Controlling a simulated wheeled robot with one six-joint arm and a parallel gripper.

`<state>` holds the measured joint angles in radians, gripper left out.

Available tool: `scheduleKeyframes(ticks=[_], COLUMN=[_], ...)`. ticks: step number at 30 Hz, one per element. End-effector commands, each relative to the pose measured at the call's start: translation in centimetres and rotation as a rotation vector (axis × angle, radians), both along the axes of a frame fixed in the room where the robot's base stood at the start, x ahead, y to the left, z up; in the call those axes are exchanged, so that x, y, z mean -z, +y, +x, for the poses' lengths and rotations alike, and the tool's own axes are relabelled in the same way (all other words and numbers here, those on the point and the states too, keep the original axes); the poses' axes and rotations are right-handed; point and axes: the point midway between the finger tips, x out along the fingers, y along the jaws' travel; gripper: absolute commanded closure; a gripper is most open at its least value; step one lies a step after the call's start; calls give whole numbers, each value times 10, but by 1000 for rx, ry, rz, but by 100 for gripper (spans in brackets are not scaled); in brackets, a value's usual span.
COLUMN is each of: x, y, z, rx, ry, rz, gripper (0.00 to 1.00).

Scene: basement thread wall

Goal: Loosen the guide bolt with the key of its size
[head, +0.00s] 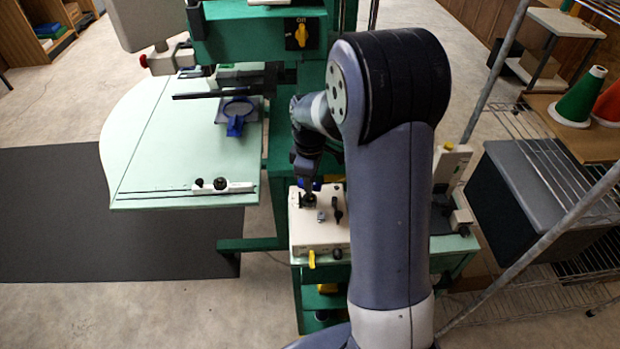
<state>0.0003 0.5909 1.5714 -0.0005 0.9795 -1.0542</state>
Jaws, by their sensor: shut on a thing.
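My gripper (308,178) points down over the cream box (322,236) at the foot of the green machine. It is shut on a small dark thing (308,200) low at the box top, seemingly a key. Its size and shape are mostly hidden, and I cannot tell whether it is clear of the box. A dark upright key-like piece (337,212) and a small grey piece (321,216) stand to its right on the box. I cannot pick out the guide bolt in this view.
The green machine (245,38) rises behind, with a pale table (165,150) carrying a blue holder (236,122) and a white fence (222,187). A yellow tab (311,259) is on the box front. A wire rack (545,270) stands at the right.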

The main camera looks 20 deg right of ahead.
Motion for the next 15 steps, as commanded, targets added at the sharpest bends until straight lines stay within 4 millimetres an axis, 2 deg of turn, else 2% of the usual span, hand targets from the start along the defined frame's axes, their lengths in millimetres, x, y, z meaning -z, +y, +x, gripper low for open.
scheduleKeyframes(ticks=[15], x=[-1], y=[1], z=[0], rx=[-581], ry=[-2], rz=[1], gripper=[100])
